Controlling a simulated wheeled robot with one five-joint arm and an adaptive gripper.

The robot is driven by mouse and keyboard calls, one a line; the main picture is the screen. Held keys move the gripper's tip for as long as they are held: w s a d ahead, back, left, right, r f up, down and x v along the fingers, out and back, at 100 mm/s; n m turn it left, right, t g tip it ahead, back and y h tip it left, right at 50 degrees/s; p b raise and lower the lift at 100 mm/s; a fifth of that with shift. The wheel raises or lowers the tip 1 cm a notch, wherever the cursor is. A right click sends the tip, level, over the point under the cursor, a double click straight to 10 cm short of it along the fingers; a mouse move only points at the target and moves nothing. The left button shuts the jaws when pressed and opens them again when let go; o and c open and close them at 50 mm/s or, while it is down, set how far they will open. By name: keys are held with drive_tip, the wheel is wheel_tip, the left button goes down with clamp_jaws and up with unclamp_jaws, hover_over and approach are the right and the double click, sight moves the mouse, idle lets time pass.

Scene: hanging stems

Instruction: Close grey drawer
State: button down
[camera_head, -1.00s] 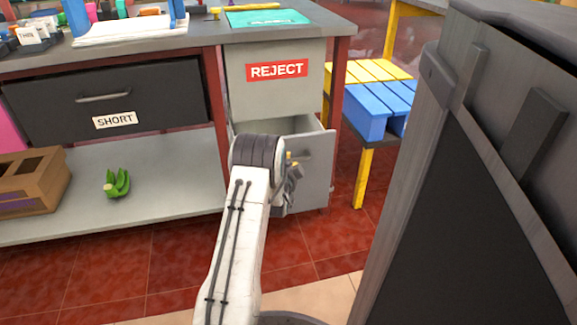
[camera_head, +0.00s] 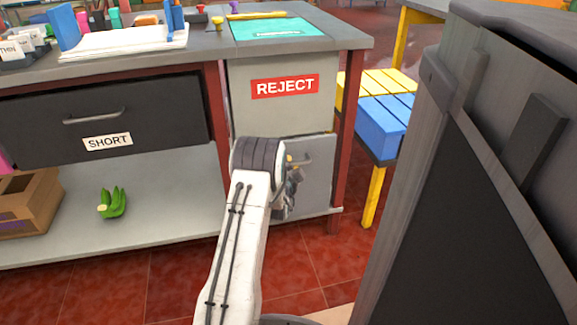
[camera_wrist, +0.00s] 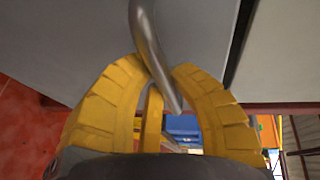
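The grey drawer (camera_head: 318,165) is the lower front under the REJECT panel (camera_head: 248,105) of the workbench. Its front looks flush or nearly flush with the bench, and no open interior shows. My gripper (camera_head: 293,172) is at the drawer's front, partly hidden behind my arm's wrist joint. In the wrist view, my gripper's yellow fingers (camera_wrist: 158,68) are closed in around the metal handle (camera_wrist: 146,30), with the handle between the fingertips. The drawer's grey face (camera_wrist: 200,40) fills the top of that view.
A blue and yellow slatted bench (camera_head: 375,125) stands to the right. A tall dark grey cabinet (camera_head: 470,200) fills the right side.

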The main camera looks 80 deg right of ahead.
drive_tip(key=c, duration=1.1)
unclamp_jaws()
drive_tip(key=shift+a+r, duration=0.4)
drive_tip(key=shift+a, duration=1.55)
drive_tip(key=shift+a+r, duration=0.4)
drive_tip(key=shift+a, duration=1.55)
drive_tip(key=shift+a+r, duration=0.4)
drive_tip(key=shift+a, duration=1.55)
drive_tip(key=shift+w, duration=0.1)
